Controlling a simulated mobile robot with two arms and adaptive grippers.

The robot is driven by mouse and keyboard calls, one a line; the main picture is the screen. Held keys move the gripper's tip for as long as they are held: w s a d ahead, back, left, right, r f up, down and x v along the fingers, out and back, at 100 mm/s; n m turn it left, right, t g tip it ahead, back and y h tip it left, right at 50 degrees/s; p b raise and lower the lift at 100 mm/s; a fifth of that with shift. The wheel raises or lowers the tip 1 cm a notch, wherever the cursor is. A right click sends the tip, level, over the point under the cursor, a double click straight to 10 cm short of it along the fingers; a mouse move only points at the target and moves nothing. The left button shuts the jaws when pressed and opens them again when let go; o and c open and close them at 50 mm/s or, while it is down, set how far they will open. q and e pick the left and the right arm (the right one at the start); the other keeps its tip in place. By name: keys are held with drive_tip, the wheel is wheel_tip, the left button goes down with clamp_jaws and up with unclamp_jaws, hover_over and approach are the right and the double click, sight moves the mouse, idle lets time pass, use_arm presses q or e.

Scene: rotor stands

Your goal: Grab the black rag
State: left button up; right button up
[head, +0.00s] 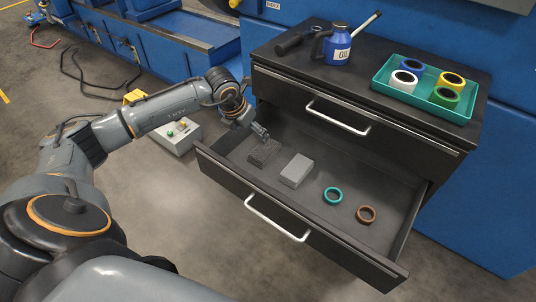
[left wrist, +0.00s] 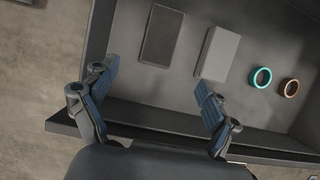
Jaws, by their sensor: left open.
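The black rag (head: 263,152) is a dark flat rectangle lying in the left part of the open drawer. It also shows in the left wrist view (left wrist: 161,34), at the top centre, beyond my fingertips. My left gripper (head: 262,133) is over the drawer, close to the rag, and partly covers its far edge in the head view. In the left wrist view the two fingers (left wrist: 157,77) are spread wide with nothing between them. A gap shows between the fingertips and the rag. My right gripper is not in view.
A grey block (head: 297,170) lies just right of the rag. A teal ring (head: 333,195) and a brown ring (head: 366,214) lie further right. An oil can and a green tray (head: 455,112) are on the cabinet top.

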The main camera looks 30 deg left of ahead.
sight(264, 150)
use_arm(q)
drive_tip(key=x, duration=1.4)
drive_tip(key=shift+w+r, duration=0.15)
drive_tip(key=shift+w, duration=0.1)
drive_tip(key=c, duration=1.2)
